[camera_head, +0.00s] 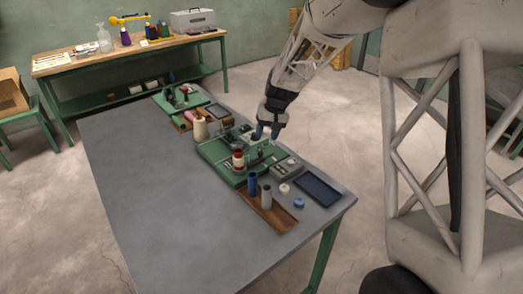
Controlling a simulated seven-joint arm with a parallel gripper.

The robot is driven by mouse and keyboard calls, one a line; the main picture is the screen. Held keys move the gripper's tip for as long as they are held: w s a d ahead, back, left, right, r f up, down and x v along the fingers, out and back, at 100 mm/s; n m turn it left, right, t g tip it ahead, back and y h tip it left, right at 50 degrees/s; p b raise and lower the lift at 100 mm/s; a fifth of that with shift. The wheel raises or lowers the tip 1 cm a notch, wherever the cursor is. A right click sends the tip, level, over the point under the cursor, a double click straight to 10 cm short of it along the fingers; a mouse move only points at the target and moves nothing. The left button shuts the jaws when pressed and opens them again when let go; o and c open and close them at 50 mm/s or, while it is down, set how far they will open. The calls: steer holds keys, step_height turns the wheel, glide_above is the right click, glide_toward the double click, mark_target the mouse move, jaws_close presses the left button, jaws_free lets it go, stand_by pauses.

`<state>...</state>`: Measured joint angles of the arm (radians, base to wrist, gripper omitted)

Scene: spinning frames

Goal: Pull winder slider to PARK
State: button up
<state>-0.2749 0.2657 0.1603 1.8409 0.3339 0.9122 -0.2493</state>
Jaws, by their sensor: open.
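The winder is a green-based machine (217,152) on the right side of the grey table, with a red-and-white spool (238,160) standing on it and small metal parts toward its back and right. The slider and any PARK marking are too small to make out, and the gripper partly covers that area. I cannot tell whether the fingertips touch anything.
A wooden tray (284,220) with a blue and a grey spool stands in front of the machine. A grey box (284,170), a dark flat tray (318,188) and a cream cone (201,130) are close by. A second green machine (172,101) is behind. The table's left half (150,190) is clear.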

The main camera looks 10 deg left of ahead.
steer(key=shift+x, duration=3.7)
jaws_close()
